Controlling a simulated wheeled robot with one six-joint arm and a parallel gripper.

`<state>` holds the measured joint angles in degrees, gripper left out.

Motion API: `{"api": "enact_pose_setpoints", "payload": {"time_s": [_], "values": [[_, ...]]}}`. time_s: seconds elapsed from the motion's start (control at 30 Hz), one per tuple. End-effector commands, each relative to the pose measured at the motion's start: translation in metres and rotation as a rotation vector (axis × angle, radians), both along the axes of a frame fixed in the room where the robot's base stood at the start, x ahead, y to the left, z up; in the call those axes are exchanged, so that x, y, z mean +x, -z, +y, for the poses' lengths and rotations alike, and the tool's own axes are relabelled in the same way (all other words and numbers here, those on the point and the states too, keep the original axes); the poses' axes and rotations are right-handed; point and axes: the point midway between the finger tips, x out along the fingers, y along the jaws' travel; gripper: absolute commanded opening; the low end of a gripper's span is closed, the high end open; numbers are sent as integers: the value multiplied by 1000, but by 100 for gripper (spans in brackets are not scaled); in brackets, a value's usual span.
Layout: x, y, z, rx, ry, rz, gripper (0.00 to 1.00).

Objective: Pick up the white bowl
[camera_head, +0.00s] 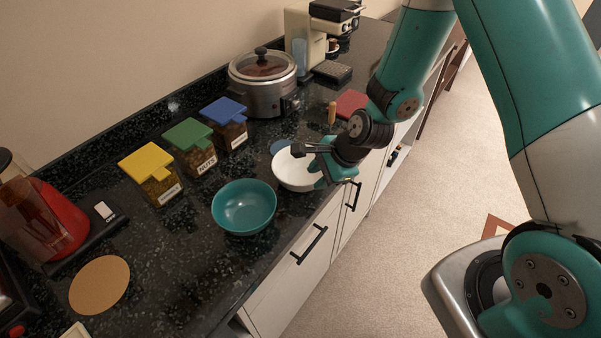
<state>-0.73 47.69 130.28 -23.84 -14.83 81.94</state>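The white bowl (287,174) stands upright on the dark speckled counter, just behind and to the right of a teal bowl (244,207). My gripper (308,163) is at the white bowl's right side and hides part of its rim. One dark finger reaches over the bowl's far side, and a teal part of the gripper sits at its right edge. The fingers look spread apart, with nothing seen between them. Whether a finger touches the bowl cannot be told.
Yellow, green (189,146) and blue-lidded jars stand behind the bowls. A slow cooker (263,80) and a coffee machine (306,38) are farther back. A wooden-handled item (332,113) and a red item (351,103) lie beyond my gripper. A cork mat (99,285) lies front left.

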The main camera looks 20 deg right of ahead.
Motion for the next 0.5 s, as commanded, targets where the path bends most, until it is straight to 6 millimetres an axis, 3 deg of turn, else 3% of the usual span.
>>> {"api": "enact_pose_setpoints", "payload": {"time_s": [0.5], "values": [[15, 43, 17, 0, 0, 2, 33]]}}
